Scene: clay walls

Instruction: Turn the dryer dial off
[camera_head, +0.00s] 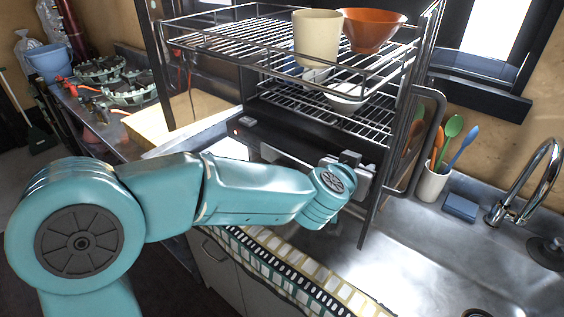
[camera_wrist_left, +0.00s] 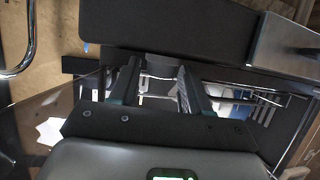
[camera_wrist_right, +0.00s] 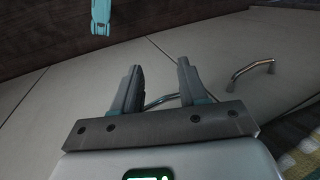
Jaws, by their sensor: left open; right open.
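The dish dryer (camera_head: 270,130) stands on the steel counter in the head view, a dark frame with wire shelves. I cannot make out the dial; my left wrist and gripper cover part of that front. My left gripper (camera_head: 352,168) is at the dryer's lower right front. In the left wrist view its fingers (camera_wrist_left: 157,85) are apart with nothing between them, close to a dark panel (camera_wrist_left: 165,28). My right gripper (camera_wrist_right: 158,85) is open and empty, facing pale cabinet doors (camera_wrist_right: 220,55).
A cream cup (camera_head: 317,36) and an orange bowl (camera_head: 371,31) stand on the top shelf. Right of the dryer are a utensil cup (camera_head: 431,184), a blue sponge (camera_head: 460,207) and a curved faucet (camera_head: 530,180). A patterned towel (camera_head: 290,275) hangs over the counter's front edge.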

